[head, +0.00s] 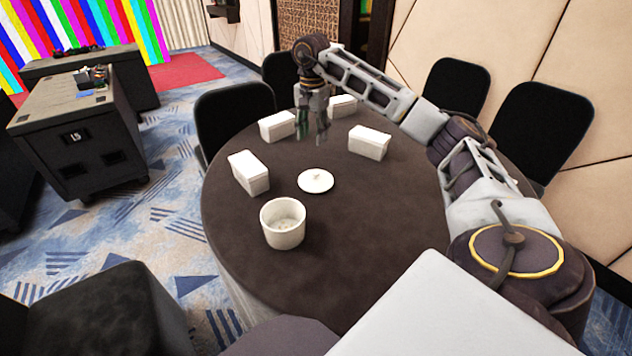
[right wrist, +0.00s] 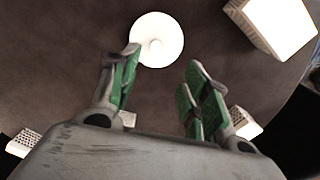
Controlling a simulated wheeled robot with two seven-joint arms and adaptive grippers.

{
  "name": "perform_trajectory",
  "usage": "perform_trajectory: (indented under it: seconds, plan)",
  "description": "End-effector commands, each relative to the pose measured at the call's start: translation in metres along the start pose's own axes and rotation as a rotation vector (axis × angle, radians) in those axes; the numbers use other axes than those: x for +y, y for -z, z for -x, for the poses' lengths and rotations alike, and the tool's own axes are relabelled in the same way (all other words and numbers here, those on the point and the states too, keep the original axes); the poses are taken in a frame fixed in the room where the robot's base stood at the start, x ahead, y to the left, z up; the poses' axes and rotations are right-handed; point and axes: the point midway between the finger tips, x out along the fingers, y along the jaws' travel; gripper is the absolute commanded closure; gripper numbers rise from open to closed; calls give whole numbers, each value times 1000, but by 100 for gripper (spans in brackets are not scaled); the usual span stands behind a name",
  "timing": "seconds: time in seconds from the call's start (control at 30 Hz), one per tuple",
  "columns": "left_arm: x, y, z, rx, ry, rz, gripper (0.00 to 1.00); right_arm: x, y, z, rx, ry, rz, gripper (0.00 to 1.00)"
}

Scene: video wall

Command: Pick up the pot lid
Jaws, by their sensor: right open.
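The pot lid (head: 316,181) is a round white disc with a small knob, lying flat on the dark round table (head: 370,235). The white pot (head: 283,223) stands open just in front of it, to its left. My right gripper (head: 313,135) is above the table, farther back than the lid, fingers pointing down, open and empty. My left gripper is not in view.
White boxes stand around the lid: one left (head: 249,172), one right (head: 369,142), and two farther back (head: 278,125) (head: 342,106). Black chairs (head: 234,115) ring the table. The table right of the lid and pot is clear.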

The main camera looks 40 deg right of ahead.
Motion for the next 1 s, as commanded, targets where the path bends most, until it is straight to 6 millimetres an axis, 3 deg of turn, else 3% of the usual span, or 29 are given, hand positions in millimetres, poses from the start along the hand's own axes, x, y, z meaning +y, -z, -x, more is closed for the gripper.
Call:
perform_trajectory:
  seconds: [0.37,1.0]
  plan:
    - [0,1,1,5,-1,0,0,0,-1,-9,-2,1,0,54]
    - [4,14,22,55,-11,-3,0,0,0,-82,-2,1,-1,54]
